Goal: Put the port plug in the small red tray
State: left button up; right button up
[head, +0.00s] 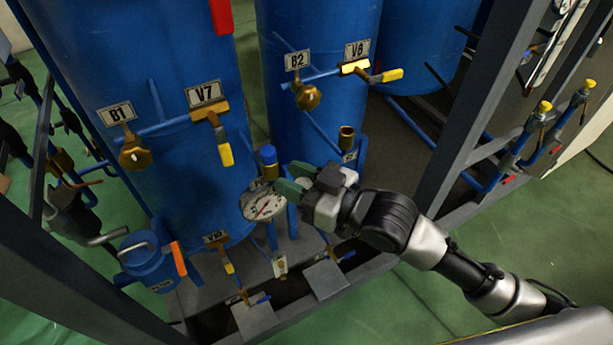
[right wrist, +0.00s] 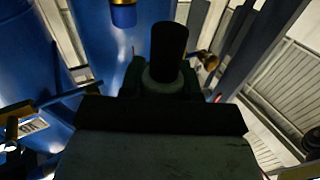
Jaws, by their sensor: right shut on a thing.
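My right gripper (head: 296,187) reaches in from the right, in front of the blue columns and just right of the dial gauge. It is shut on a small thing. In the right wrist view, a dark upright cylinder with a pale collar (right wrist: 168,50) stands between the fingers; I take it for the port plug. In the head view, the fingers hide most of it, and only a pale grey part (head: 304,183) shows. The small red tray is not in view. My left gripper is not in view.
The dial gauge (head: 263,205) and a blue-capped fitting (head: 267,155) are close left of the gripper. An open-topped brass port (head: 346,136) stands behind it. Valve V7 (head: 209,110) is on the left column. A grey frame post (head: 483,110) rises at right. Green floor (head: 390,310) is clear below.

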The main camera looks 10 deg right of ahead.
jog(key=shift+w+a+f+n+g+y, duration=0.55)
jog(key=shift+f+n+g, duration=0.1)
jog(key=shift+g, duration=0.15)
jog(key=shift+w+a+f+n+g+y, duration=0.45)
jog(key=shift+w+f+n+g, duration=0.15)
jog(key=shift+g, duration=0.2)
jog(key=shift+s+n+g, duration=0.15)
jog(key=shift+n+g, duration=0.1)
jog(key=shift+g, duration=0.15)
jog(key=shift+s+d+n+g+y, duration=0.15)
jog(key=shift+d+n+g+y, duration=0.15)
jog(key=shift+d+n+g, duration=0.5)
jog(key=shift+s+d+n+g+y, duration=0.25)
jog(key=shift+n+g, duration=0.2)
jog(key=shift+g, duration=0.7)
jog(key=shift+s+d+n+g+y, duration=0.1)
jog(key=shift+d+n+g+y, duration=0.3)
jog(key=shift+n+g, duration=0.4)
jog(key=shift+g, duration=0.25)
